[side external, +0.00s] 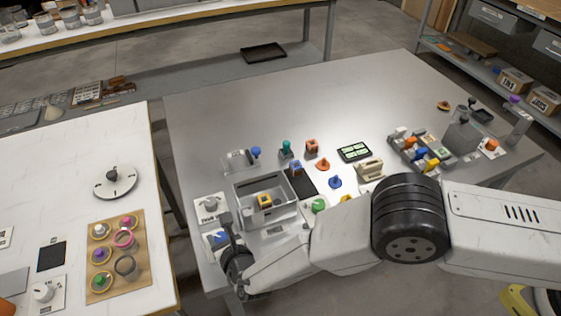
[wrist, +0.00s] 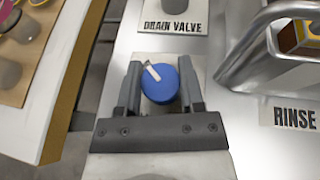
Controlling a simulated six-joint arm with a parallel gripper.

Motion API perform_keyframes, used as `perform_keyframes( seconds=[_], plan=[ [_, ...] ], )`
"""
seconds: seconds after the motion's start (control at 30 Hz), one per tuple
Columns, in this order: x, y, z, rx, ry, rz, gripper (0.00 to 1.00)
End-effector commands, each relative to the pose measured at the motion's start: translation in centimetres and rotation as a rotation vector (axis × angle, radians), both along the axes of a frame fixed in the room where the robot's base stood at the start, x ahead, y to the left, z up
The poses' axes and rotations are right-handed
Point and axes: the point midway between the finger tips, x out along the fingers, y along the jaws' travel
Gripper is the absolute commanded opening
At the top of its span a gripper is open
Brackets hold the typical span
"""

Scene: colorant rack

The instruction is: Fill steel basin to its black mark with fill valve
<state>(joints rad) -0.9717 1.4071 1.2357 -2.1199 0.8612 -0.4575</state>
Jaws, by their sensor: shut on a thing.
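My gripper (wrist: 160,78) is shut on a blue round knob (wrist: 160,88) with a white pointer, one finger on each side. The pointer leans to the upper left in the wrist view. The knob's own label is hidden, so its name cannot be read. In the side view my gripper (side external: 226,232) is low beside the blue knob's plate (side external: 212,247). The steel basin (side external: 240,203) is just right of it, with a yellow-orange block (side external: 265,200) inside. Its wall also shows in the wrist view (wrist: 240,62). I cannot make out the black mark or a water level.
A plate reading DRAIN VALVE (wrist: 172,25) lies just beyond the knob. A RINSE label (wrist: 294,117) is in front of the basin. Small coloured knobs and parts stand right of the basin. A white table (side external: 75,150) is at left, across a gap.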

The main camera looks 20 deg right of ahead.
Motion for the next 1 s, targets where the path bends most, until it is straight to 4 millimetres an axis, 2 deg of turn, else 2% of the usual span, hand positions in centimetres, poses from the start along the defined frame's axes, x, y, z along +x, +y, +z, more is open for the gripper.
perform_keyframes(
  seconds=[0.27,1.0],
  plan=[
    [-0.01,0.05,0.01,0.001,-0.003,-0.041,0.00],
    [0.07,0.00,0.11,0.002,-0.004,-0.337,0.00]
  ],
)
